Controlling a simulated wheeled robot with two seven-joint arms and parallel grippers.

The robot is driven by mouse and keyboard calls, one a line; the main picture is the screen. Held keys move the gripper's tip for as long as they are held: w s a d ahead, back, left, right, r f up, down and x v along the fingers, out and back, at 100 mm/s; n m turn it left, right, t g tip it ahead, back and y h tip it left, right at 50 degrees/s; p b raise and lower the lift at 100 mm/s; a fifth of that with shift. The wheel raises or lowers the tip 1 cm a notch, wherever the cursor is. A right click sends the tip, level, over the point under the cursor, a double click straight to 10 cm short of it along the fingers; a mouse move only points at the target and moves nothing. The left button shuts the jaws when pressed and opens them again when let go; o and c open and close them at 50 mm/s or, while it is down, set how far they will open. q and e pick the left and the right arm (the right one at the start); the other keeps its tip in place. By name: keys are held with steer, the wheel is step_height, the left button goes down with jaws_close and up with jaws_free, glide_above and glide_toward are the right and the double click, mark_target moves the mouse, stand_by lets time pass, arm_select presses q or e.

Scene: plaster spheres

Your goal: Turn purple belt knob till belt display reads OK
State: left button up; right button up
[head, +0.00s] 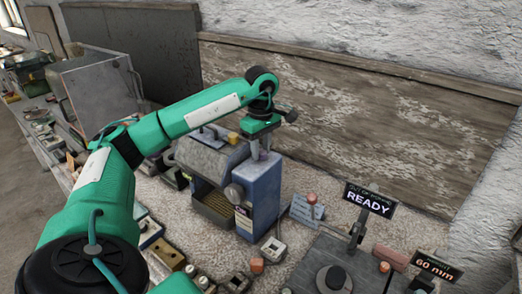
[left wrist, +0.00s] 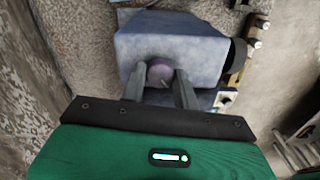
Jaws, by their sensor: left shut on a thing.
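The purple belt knob (left wrist: 160,72) is on top of a blue-grey machine housing (left wrist: 185,50), which stands upright in the head view (head: 262,195). My left gripper (left wrist: 160,88) reaches down from above and is shut on the knob, one finger on each side. In the head view, my left gripper (head: 260,148) hides most of the knob. I cannot make out a belt display reading OK. A black display (head: 370,200) to the right reads READY, with small text above it that I cannot read clearly. My right gripper is not in view.
A second display (head: 437,268) reads 60 mm. A grey machine plate with a black round knob (head: 334,279) and red-topped controls lies at the front right. A small white switch box (head: 273,249) sits before the blue housing. A worn wooden board (head: 370,120) lines the back wall.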

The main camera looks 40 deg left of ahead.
mark_target(262, 151)
arm_select(q)
steer(key=shift+r, duration=0.1)
stand_by(0.3)
steer(key=o, duration=1)
steer(key=shift+c, duration=0.2)
steer(key=shift+w+r, duration=0.1)
steer(key=shift+r, duration=0.4)
step_height(262, 151, up, 4)
steer(key=shift+r+b, duration=0.25)
steer(key=shift+b, duration=0.5)
step_height(262, 151, up, 8)
steer(key=p, duration=0.3)
